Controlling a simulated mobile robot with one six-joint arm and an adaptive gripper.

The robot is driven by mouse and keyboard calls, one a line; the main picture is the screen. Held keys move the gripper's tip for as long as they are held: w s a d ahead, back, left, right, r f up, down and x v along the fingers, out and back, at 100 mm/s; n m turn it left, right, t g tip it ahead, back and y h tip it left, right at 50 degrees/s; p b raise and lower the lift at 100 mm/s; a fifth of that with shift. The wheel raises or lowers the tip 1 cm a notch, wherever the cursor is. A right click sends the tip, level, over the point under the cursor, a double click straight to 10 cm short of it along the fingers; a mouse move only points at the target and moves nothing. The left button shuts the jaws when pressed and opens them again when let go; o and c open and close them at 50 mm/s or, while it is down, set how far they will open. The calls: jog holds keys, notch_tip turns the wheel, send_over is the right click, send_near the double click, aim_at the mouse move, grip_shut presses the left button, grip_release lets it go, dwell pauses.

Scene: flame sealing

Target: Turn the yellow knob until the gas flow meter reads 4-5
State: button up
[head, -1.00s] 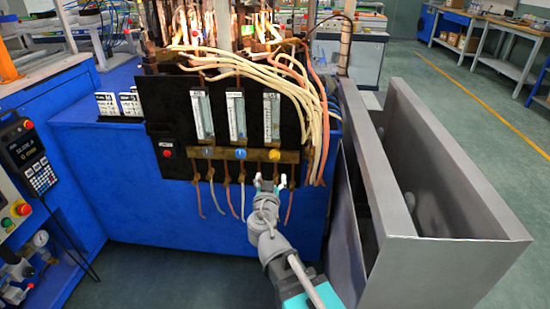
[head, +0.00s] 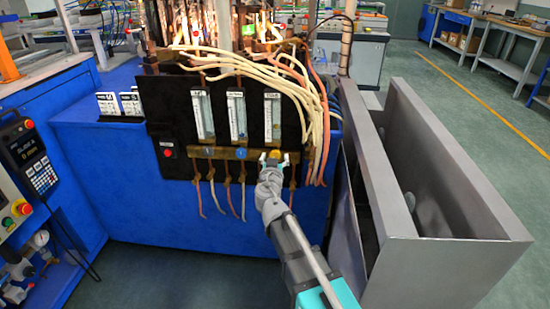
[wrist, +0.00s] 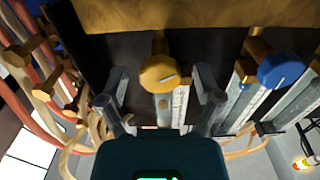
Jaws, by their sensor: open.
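The yellow knob (head: 274,154) sits on the brass bar at the right end of the black panel, below the right flow meter (head: 272,117). My gripper (head: 274,158) is open, with its fingertips around the knob's position in the head view. In the wrist view the yellow knob (wrist: 159,73) lies between the two open fingers (wrist: 162,85), with a visible gap on each side. The flow meter's reading is too small to make out.
A blue knob (head: 238,154) is left of the yellow one and also shows in the wrist view (wrist: 281,70). Pale hoses (head: 290,75) hang over the panel's right side. A grey metal trough (head: 455,215) stands to the right. A red button (head: 167,153) is at the panel's left.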

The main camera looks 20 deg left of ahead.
jog(key=c, duration=1.1)
jog(key=shift+n, duration=2.2)
jog(key=o, duration=1.1)
